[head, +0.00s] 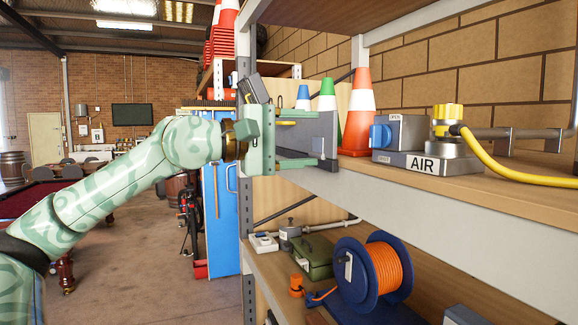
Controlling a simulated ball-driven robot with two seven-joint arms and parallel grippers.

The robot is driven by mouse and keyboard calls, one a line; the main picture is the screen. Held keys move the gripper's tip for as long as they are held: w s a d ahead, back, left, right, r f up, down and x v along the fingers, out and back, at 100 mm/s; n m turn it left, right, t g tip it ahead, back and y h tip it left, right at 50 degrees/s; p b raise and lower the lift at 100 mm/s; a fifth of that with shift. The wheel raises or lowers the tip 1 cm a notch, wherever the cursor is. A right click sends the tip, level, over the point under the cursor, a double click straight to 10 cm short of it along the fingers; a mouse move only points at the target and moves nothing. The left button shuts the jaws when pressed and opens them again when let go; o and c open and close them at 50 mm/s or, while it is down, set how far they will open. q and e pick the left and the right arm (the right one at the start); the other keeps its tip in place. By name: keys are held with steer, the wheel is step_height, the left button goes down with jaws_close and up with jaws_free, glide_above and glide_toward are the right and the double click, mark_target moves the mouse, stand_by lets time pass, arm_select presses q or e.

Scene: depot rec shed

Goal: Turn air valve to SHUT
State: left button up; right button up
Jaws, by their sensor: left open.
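The air valve is a grey box (406,134) on a grey base with a white "AIR" label (422,166), standing on the upper shelf at the right. A blue knob (380,136) sticks out of its left face. A small label on the box top is only partly readable, ending in "PEN". My left gripper (322,140) is left of the knob at about its height, pointing right. It is open, and a clear gap separates its fingers from the knob. The knob's exact angle is hard to tell. My right gripper is not in view.
An orange-and-white cone (358,118) stands behind, between gripper and valve, with green and blue cones farther left. A yellow hose (495,165) runs right from the yellow fitting (447,118). The shelf's front edge (440,196) lies below. An orange cable reel (378,270) sits on the lower shelf.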

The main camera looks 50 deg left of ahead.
arm_select(q)
steer(key=b+v, duration=0.1)
steer(key=v, duration=0.1)
steer(key=shift+s+a, duration=0.1)
steer(key=shift+s, duration=0.2)
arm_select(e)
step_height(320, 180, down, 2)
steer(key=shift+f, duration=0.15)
